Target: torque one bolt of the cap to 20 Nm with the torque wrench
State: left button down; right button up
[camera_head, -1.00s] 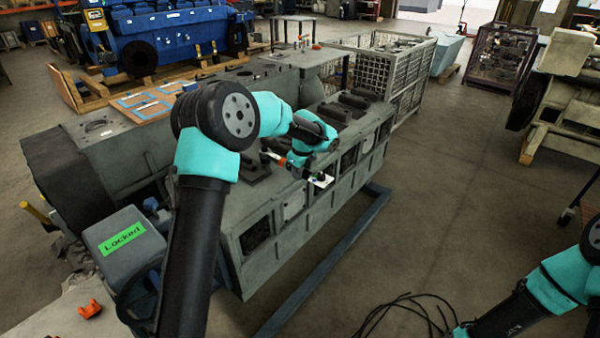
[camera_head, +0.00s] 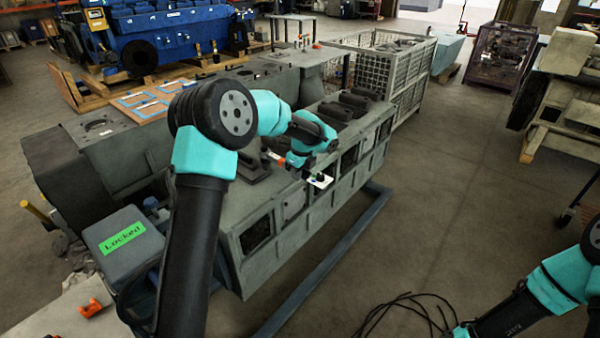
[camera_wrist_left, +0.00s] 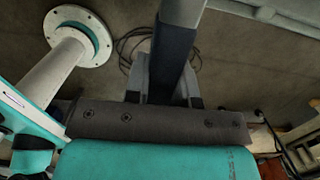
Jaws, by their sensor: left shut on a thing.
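My left gripper (camera_wrist_left: 167,88) is shut on a dark bar with a lighter grey upper end, which looks like the torque wrench (camera_wrist_left: 175,48). The bar runs to the top edge of the left wrist view, where its end is cut off. In the head view my left wrist hangs over the grey engine block (camera_head: 262,222), and a short orange-and-white piece (camera_head: 275,157) shows beside it. I cannot tell whether that piece belongs to the wrench. The cap and its bolts cannot be made out.
Dark covers (camera_head: 354,104) stand on the block's top. A grey box with a green "Locked" label (camera_head: 123,237) is at its near left end. A wire cage (camera_head: 400,70) stands behind. Floor right of the block is mostly clear, with black cables (camera_head: 405,302) on it.

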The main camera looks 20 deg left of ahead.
pick_arm(q)
jog(key=shift+s+a, duration=0.15)
jog(key=shift+s, duration=0.1)
jog(key=shift+s+a, duration=0.1)
jog(key=shift+s, duration=0.15)
jog(key=shift+s+a, duration=0.1)
jog(key=shift+s+a, duration=0.1)
jog(key=shift+s, duration=0.15)
jog(key=shift+s+a+f+m, duration=0.1)
jog(key=shift+s+a+m, duration=0.15)
jog(key=shift+s+m, duration=0.25)
jog(key=shift+s+a+m, duration=0.2)
jog(key=shift+s+m, duration=0.25)
jog(key=shift+m, duration=0.05)
dwell(1.2)
jog(key=shift+s, duration=0.1)
jog(key=shift+s+a, duration=0.2)
jog(key=shift+s+a+m, duration=0.75)
jog(key=shift+s+m, duration=0.25)
jog(key=shift+m, duration=0.1)
dwell(1.4)
